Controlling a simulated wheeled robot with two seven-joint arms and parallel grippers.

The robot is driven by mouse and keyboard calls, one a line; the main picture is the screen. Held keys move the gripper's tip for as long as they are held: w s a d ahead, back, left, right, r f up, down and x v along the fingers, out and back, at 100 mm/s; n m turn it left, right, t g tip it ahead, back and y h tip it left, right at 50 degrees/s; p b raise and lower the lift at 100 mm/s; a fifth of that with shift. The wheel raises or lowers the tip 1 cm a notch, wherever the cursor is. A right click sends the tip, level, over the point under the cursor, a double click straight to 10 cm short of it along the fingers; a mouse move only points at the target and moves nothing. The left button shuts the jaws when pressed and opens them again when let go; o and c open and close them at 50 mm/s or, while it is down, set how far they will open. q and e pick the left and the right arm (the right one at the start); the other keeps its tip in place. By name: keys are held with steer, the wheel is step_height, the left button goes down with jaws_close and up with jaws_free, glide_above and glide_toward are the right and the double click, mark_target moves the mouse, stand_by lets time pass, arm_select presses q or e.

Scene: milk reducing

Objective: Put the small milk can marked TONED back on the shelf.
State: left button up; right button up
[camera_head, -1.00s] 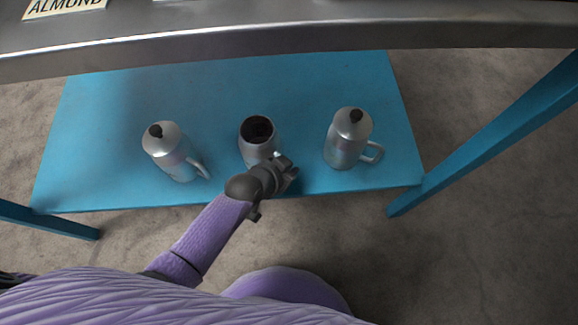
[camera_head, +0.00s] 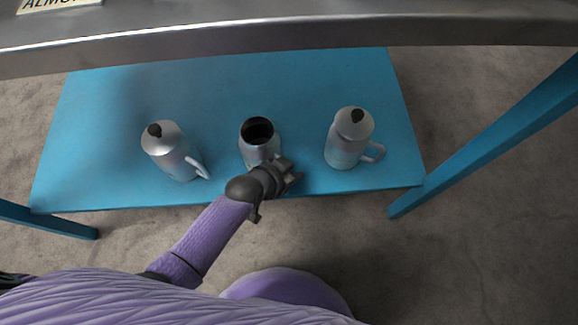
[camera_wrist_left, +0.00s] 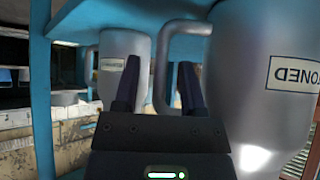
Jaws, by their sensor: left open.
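The small milk can marked TONED (camera_wrist_left: 262,95) fills the right of the left wrist view, its label upside down. In the head view, the open-topped middle can (camera_head: 257,143) on the blue shelf (camera_head: 220,90) is the one beside my gripper and appears to be this can. My left gripper (camera_head: 289,174) is at its near right side. In the left wrist view its open fingers (camera_wrist_left: 160,80) are on either side of the can's handle (camera_wrist_left: 160,75). I cannot tell whether they touch it. The gripper hides the handle in the head view. My right gripper is not in view.
A lidded can (camera_head: 172,152) stands to the left and another lidded can (camera_head: 349,138) to the right on the shelf. A metal counter (camera_head: 300,35) with an ALMOND label (camera_head: 60,4) runs above. A blue leg (camera_head: 490,140) is at the right. The shelf's back is clear.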

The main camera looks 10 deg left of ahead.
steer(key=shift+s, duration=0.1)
arm_select(q)
steer(key=shift+r, duration=0.25)
steer(key=p+v, duration=0.9)
steer(key=v, duration=0.2)
steer(key=shift+s+a+r, duration=0.2)
steer(key=shift+s, duration=0.15)
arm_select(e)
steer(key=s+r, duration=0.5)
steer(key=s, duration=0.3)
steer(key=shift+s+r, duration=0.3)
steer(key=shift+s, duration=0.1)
